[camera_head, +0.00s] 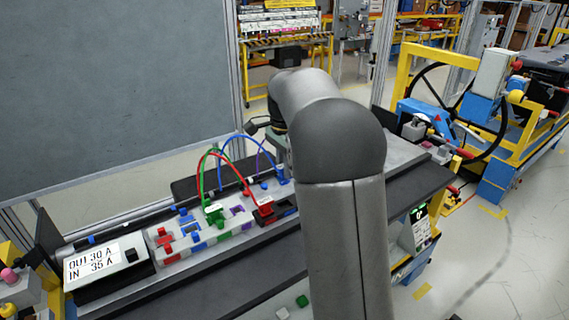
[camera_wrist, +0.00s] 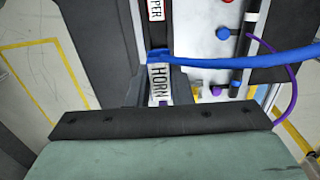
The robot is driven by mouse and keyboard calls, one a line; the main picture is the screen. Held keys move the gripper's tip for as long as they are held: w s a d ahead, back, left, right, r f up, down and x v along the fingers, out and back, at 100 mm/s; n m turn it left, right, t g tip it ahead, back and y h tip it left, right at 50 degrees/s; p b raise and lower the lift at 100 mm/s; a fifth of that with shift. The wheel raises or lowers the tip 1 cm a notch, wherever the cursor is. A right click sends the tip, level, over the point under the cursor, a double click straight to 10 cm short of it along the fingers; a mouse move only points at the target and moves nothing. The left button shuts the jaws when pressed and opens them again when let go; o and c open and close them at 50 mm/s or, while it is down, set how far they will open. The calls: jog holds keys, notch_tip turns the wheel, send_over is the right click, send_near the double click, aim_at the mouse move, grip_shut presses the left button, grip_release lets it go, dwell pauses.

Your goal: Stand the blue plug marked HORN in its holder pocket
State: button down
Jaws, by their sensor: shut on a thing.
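The blue plug marked HORN (camera_wrist: 158,56) is in the wrist view, with its white HORN label facing the camera. Its blue cable leads off to the right. My gripper (camera_wrist: 160,93) is shut on it, with dark fingers beside the label. In the head view, the blue cable (camera_head: 249,140) arches to the plug beside my arm, and my arm hides most of the gripper. A dark strip with a label ending in PER (camera_wrist: 155,10) lies ahead of the plug. The holder pocket is not clearly visible, and I cannot tell whether the plug is seated.
A pale module (camera_head: 200,238) with several coloured blocks and plugs lies on the bench. A red plug (camera_head: 265,208) and a green plug (camera_head: 213,213) have arching cables. A purple cable (camera_wrist: 294,90) shows right in the wrist view. A display box (camera_head: 105,265) stands left.

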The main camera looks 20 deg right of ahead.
aim_at(284, 183)
jog(key=shift+f+b, duration=1.7)
jog(key=shift+f, duration=1.5)
jog(key=shift+f+b, duration=0.4)
jog(key=shift+f, duration=0.95)
jog(key=c, duration=1.2)
grip_release()
jog(key=shift+r, duration=0.1)
notch_tip(284, 183, up, 17)
jog(key=shift+r, duration=0.15)
jog(key=s+a+f+n, duration=0.3)
jog(key=s+f+n, duration=0.2)
jog(key=s, duration=0.5)
jog(key=s+a+f+n, duration=0.4)
jog(key=s+f+n, duration=0.1)
jog(key=s+f, duration=0.4)
jog(key=s+a+f+n, duration=0.3)
jog(key=s+f+n, duration=0.2)
jog(key=s, duration=0.7)
notch_tip(284, 183, down, 2)
jog(key=shift+a+f+n+t, duration=0.1)
jog(key=shift+a+n+t, duration=0.05)
jog(key=shift+n+t, duration=0.2)
